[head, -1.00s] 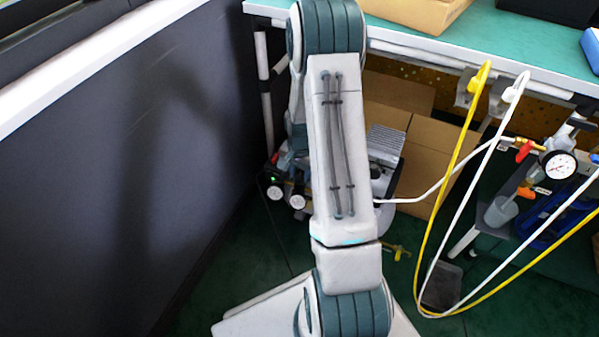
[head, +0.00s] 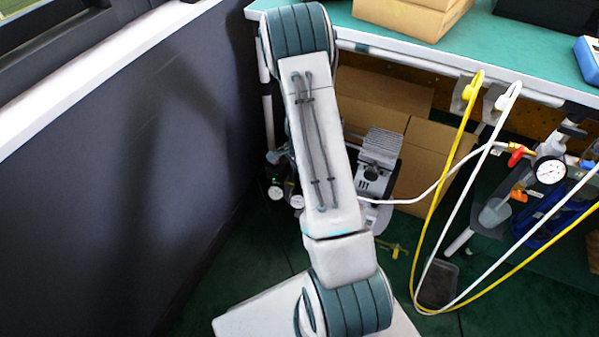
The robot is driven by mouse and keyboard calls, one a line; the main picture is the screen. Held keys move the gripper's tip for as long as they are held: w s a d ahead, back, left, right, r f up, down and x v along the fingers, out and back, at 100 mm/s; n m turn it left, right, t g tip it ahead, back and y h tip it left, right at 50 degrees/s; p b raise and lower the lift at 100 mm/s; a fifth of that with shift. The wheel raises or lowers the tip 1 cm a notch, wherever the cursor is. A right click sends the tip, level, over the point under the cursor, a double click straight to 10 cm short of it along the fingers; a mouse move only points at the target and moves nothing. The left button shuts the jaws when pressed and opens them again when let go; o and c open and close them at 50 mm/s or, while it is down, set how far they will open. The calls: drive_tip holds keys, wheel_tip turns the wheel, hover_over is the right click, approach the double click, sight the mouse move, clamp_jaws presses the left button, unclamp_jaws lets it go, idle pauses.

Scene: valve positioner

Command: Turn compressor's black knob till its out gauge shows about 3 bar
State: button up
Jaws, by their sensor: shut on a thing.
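The compressor (head: 376,165) stands on the floor under the bench, with its finned grey top to the right of my arm. My arm covers its middle. Two small white round gauges show at its left front, a left gauge (head: 275,192) and a right gauge (head: 297,202). Their needles are too small to read, and I cannot tell which is the out gauge. I cannot make out the black knob. My forearm goes down behind my upper arm towards the gauges. My gripper and its fingertips are hidden there, so its hold does not show.
A dark wall panel (head: 80,200) bounds the left. Cardboard boxes (head: 425,165) stand behind the compressor. A yellow hose (head: 440,200) and white hoses hang from the bench (head: 420,45) at right. Another gauge (head: 550,170) sits at far right. A dark bin (head: 438,284) stands on the floor.

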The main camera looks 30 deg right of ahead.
drive_tip(key=shift+s+d, duration=0.1)
idle(0.3)
drive_tip(key=o, duration=1)
drive_tip(key=shift+c, duration=0.2)
drive_tip(key=shift+r, duration=0.1)
drive_tip(key=shift+r, duration=0.3)
wheel_tip(320, 180, up, 13)
drive_tip(key=p, duration=0.5)
